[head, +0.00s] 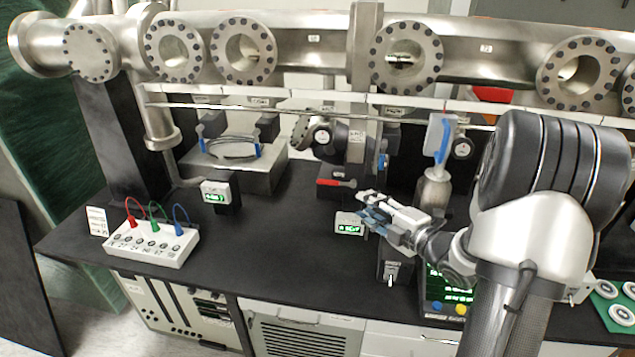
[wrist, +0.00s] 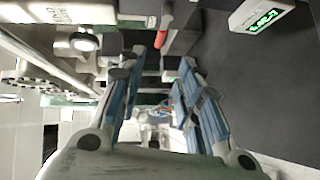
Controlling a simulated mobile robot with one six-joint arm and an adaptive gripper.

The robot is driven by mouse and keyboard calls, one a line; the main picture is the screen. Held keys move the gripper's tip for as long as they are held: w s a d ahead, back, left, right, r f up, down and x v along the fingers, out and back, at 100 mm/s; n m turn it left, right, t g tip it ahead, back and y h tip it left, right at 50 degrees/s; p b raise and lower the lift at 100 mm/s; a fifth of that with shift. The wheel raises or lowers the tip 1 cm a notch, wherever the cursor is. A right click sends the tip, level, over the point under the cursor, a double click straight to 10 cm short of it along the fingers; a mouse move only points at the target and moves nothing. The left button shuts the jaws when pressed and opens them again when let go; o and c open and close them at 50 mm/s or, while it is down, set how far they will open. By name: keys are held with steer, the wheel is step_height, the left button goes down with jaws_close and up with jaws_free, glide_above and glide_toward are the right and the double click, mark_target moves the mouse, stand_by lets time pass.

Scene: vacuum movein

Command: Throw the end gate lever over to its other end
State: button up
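My gripper (head: 366,208) is above the middle of the black bench, with its blue-padded fingers pointing left. In the wrist view my gripper (wrist: 161,62) has its fingers apart and nothing between them. A red-handled lever (head: 337,182) lies roughly level on a dark block, a little left of and beyond the fingertips. A red bar (wrist: 165,28), probably this lever, shows ahead of the fingers in the wrist view. A small white lever (head: 390,281) points down on a black box below my gripper.
A small green display (head: 349,224) stands beside the fingertips; a display also shows in the wrist view (wrist: 262,17). A steel pipe (head: 318,45) with flanged ports spans the back. A steel bottle (head: 434,188) stands right of my gripper.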

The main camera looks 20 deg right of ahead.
mark_target(330, 184)
steer(key=b+x, duration=0.2)
steer(key=x, duration=1.5)
steer(key=shift+d, duration=0.1)
steer(key=shift+c, duration=0.4)
jaws_close()
